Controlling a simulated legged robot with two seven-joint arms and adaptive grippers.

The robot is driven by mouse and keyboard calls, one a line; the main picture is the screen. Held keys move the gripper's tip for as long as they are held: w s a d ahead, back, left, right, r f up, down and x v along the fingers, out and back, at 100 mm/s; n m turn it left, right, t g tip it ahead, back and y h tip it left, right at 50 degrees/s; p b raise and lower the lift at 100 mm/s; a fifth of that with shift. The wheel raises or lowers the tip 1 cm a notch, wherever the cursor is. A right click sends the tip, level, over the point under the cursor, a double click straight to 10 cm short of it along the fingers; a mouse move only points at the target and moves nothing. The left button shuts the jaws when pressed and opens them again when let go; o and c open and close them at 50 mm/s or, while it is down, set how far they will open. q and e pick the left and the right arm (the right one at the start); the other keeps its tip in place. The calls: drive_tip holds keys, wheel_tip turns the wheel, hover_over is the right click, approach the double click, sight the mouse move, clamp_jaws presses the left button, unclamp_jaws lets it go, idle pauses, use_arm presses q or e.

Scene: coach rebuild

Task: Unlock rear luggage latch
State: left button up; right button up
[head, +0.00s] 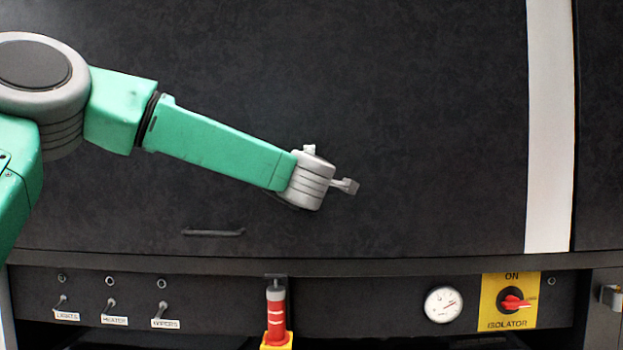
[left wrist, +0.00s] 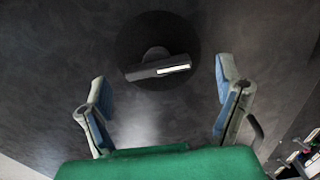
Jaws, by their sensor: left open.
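My left gripper (left wrist: 160,85) is open, with one blue-padded finger on each side of the view. The handle lies between and beyond the fingertips, with no contact visible. In the head view my green left arm reaches across the dark panel (head: 420,110). Its grey wrist hides most of the gripper, and the latch cannot be made out there. My right gripper is in neither view.
Below the panel a ledge carries several toggle switches (head: 110,305), a red-and-yellow handle (head: 276,315), a round gauge (head: 443,304) and a red isolator knob (head: 513,301). A black pull handle (head: 213,232) sits low on the panel. The panel right of my wrist is clear.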

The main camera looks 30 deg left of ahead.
use_arm(q)
drive_tip(key=v, duration=0.8)
drive_tip(key=shift+d, duration=0.4)
drive_tip(key=shift+w+a+f, duration=0.1)
drive_tip(key=shift+a+f, duration=0.05)
drive_tip(key=shift+a, duration=0.05)
